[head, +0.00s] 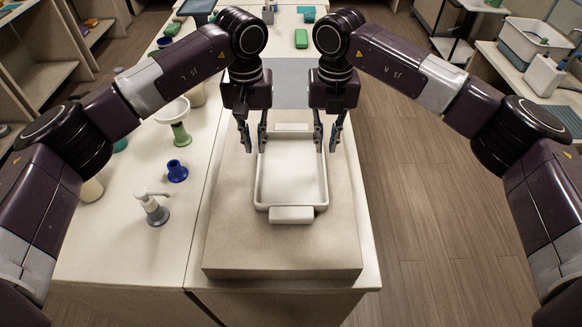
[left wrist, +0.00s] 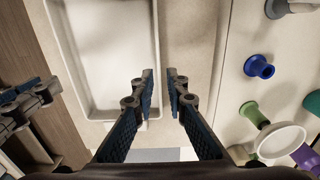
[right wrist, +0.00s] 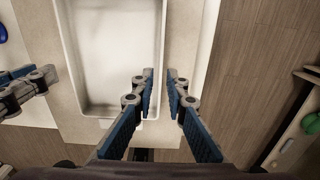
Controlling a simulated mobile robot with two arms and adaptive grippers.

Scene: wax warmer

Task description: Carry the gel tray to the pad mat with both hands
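The gel tray (head: 291,178) is a white, shallow, empty rectangular tray with a tab handle at its near and far ends. It lies flat on a beige block. My left gripper (head: 255,148) is open, fingers pointing down, by the tray's left rim toward the far end. My right gripper (head: 326,148) is open likewise by the right rim. In the left wrist view (left wrist: 160,75) and the right wrist view (right wrist: 160,75), the fingertips are apart with the rim between or just beside them. A grey-blue mat (head: 288,88), perhaps the pad mat, lies behind, partly hidden by my grippers.
Wooden floor (head: 420,190) is clear on the right.

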